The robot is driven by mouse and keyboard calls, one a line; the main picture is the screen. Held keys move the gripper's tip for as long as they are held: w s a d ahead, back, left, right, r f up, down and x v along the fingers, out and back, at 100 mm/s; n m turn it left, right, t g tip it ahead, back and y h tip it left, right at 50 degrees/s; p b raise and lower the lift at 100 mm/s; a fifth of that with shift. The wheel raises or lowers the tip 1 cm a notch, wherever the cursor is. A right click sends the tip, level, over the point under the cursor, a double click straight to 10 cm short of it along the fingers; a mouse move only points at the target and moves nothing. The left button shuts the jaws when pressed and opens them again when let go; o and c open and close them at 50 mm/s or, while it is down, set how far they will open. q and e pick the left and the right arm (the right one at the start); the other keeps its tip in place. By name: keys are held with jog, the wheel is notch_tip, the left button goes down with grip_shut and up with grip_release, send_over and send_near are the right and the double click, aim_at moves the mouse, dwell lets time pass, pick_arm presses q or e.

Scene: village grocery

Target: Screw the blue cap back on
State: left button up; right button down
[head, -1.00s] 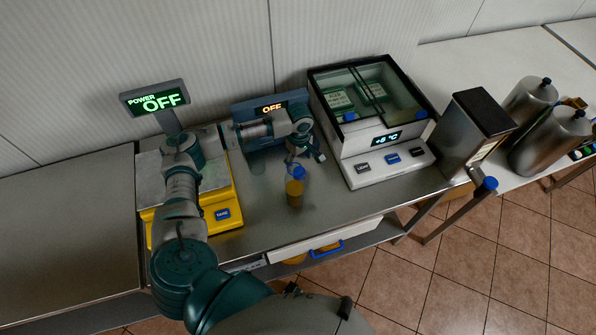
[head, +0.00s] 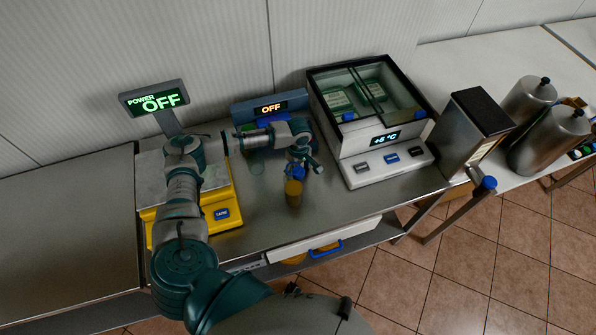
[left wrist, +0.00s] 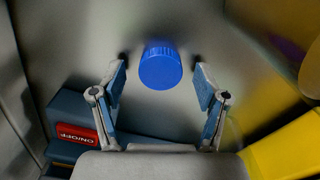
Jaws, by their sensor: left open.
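A bottle of orange-yellow liquid (head: 293,193) stands upright on the steel counter, with the blue cap (head: 295,173) at its top. In the left wrist view the blue cap (left wrist: 161,68) is seen from above, between the fingertips and hiding the bottle below it. Whether the cap is screwed tight cannot be told. My left gripper (head: 301,168) is right at the cap, pointing down from above, partly covering it. In the left wrist view the left gripper (left wrist: 160,72) is open, with a finger on each side of the cap and visible gaps. My right gripper is out of view.
A yellow scale (head: 226,212) stands left of the bottle. A blue device with an OFF display (head: 270,108) is behind, with a red ON/OFF button (left wrist: 77,134) on it. A white cooling unit (head: 390,170) stands right. The counter's front edge is close to the bottle.

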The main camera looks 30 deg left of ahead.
pick_arm(q)
jog(key=shift+d, duration=0.15)
jog(key=c, duration=0.6)
jog(key=shift+c, duration=0.7)
jog(key=shift+a+r, duration=0.1)
jog(key=shift+a, duration=0.1)
notch_tip(320, 180, up, 10)
